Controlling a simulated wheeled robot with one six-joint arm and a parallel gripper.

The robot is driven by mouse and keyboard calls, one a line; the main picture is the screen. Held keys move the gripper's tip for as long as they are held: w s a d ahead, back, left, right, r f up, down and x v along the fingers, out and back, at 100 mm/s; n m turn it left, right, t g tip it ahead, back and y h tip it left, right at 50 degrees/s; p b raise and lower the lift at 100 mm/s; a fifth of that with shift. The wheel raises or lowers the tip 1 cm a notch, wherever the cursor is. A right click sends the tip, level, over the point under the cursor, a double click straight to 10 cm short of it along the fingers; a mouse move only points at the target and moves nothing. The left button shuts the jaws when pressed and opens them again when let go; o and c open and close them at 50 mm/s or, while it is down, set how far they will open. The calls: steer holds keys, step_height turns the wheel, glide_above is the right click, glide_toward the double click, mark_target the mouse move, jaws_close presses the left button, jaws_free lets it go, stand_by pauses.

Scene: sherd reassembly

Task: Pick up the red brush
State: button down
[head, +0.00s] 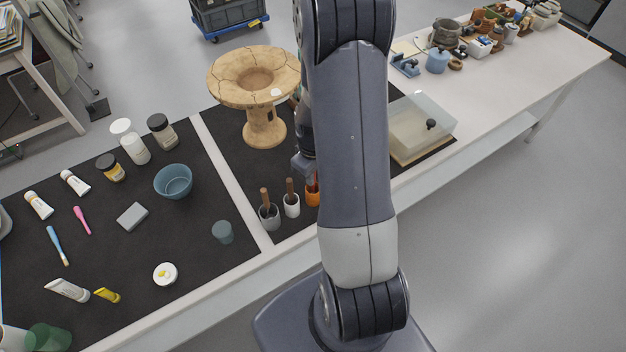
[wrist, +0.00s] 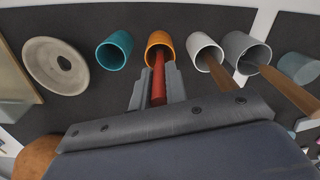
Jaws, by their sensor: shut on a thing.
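The red brush (wrist: 158,82) stands with its far end inside an orange cup (wrist: 160,42). In the wrist view my gripper (wrist: 157,88) is shut on the brush's red handle, one finger on each side, just outside the cup's rim. In the head view the orange cup (head: 312,194) shows beside my arm, which hides most of the brush. My gripper's fingertips are hard to make out there. The end of the brush inside the cup is not clear.
A white cup (wrist: 206,53) and a grey cup (wrist: 246,52), each with a wooden-handled tool, stand right of the orange cup in the wrist view. A teal cup (wrist: 115,50) and a pale dish (wrist: 55,65) are left. A cracked clay stand (head: 265,128) rises behind.

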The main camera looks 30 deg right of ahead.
steer(key=shift+r, duration=0.15)
step_height(320, 180, up, 10)
steer(key=shift+f+b, duration=0.15)
steer(key=shift+b, duration=0.4)
